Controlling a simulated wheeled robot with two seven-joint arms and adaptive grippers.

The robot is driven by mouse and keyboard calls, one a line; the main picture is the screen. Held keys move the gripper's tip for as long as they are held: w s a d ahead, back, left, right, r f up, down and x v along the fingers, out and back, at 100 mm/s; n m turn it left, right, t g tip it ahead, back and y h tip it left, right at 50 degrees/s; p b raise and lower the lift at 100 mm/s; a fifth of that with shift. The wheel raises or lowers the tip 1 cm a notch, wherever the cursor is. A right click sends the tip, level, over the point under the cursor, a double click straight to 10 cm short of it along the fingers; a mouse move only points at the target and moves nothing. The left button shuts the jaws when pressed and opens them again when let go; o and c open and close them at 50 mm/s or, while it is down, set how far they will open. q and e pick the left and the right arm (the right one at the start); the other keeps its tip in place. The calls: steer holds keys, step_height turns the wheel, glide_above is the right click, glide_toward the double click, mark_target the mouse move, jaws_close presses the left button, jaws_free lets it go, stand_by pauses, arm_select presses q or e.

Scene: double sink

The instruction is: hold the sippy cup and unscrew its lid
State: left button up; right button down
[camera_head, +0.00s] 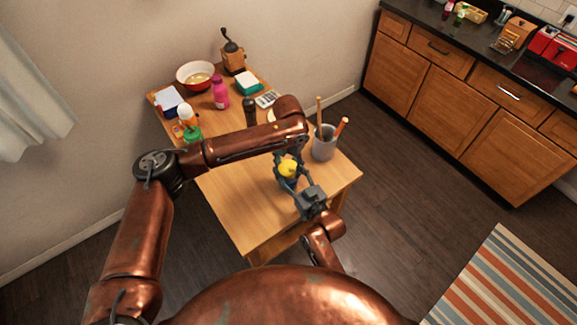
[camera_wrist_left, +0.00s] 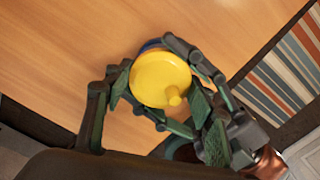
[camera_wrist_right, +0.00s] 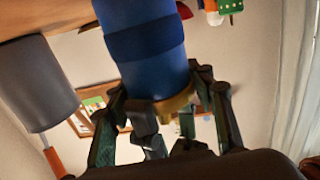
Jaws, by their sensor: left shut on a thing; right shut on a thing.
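The sippy cup has a yellow lid (camera_head: 288,168) with a small spout and a blue body. The left wrist view looks down on the round lid (camera_wrist_left: 160,78). My left gripper (camera_wrist_left: 160,92) reaches down from above, its fingertips on opposite sides of the lid. My right gripper (camera_head: 289,178) comes from the front right and is shut on the cup. The right wrist view shows the blue body (camera_wrist_right: 147,50) inverted, between the right fingers (camera_wrist_right: 160,98). The cup's base is hidden.
A grey utensil holder (camera_head: 324,149) stands right of the cup. Behind are a dark mill (camera_head: 250,112), a pink bottle (camera_head: 219,93), a red-rimmed bowl (camera_head: 195,68) and a coffee grinder (camera_head: 233,58). The table's front part (camera_head: 245,215) is clear.

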arm_select(q)
steer(key=shift+c, duration=0.8)
steer(key=o, duration=1.2)
step_height(320, 180, up, 4)
steer(key=shift+r, duration=0.35)
steer(key=shift+c, duration=0.3)
step_height(320, 180, up, 2)
steer(key=m, duration=0.2)
steer(key=shift+w+r+m, duration=0.1)
steer(key=shift+r+m, duration=0.05)
steer(key=shift+m, duration=0.25)
steer(key=shift+r+m, duration=0.4)
steer(key=shift+m, duration=0.3)
steer(key=shift+f, duration=3.9)
